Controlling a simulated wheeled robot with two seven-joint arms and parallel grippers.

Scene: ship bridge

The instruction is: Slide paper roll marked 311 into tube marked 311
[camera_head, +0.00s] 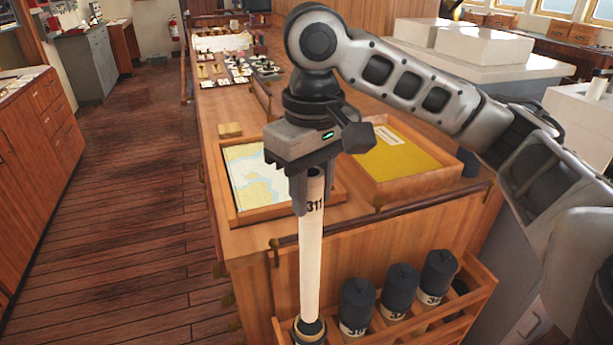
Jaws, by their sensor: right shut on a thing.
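A long cream paper roll (312,262) marked 311 hangs upright in the middle of the view. My right gripper (307,183) is shut on the top of the roll, just above the number. The roll's lower end is at the dark mouth of an open tube (310,331) at the bottom edge. I cannot tell whether the end is inside the mouth or just above it. Most of this tube is cut off by the picture edge, and no number on it shows. My left gripper is not in view.
Several dark capped tubes (357,304) stand in the wooden rack (478,287) to the right of the open tube. A wooden counter behind bears a framed chart (258,178) and a yellow-topped tray (400,155). The plank floor (145,190) at left is clear.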

